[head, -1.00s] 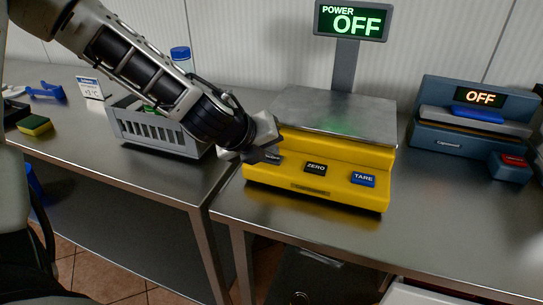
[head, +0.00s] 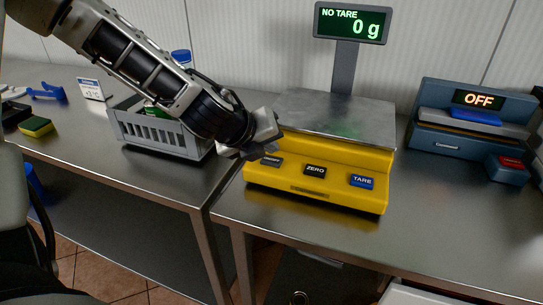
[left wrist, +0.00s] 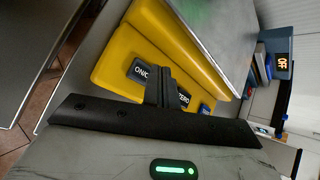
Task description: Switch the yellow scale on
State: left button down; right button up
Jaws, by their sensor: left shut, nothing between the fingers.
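The yellow scale (head: 300,187) stands on the metal table with a bare steel plate (head: 345,113) on top. Its pole display (head: 352,22) is lit and reads "NO TARE" and "0 g". Three buttons sit on its front: the grey on/off button (head: 271,160), the black ZERO button (head: 315,170) and the blue TARE button (head: 361,181). The on/off button (left wrist: 141,71) also shows in the left wrist view. My left gripper (head: 257,152) is shut and empty, just above and beside the on/off button. In the left wrist view its fingers (left wrist: 163,85) partly cover the ZERO button. My right gripper is not in view.
A blue-grey sealing machine (head: 470,125) with an "OFF" display stands on the right. A grey crate (head: 160,135) is on the left table, near a sponge (head: 36,126) and a price card (head: 90,88).

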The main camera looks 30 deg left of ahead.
aim_at(269, 163)
pick_arm(q)
jog(key=shift+r+p, duration=2.1)
jog(key=shift+r, duration=0.65)
jog(key=shift+f, duration=0.1)
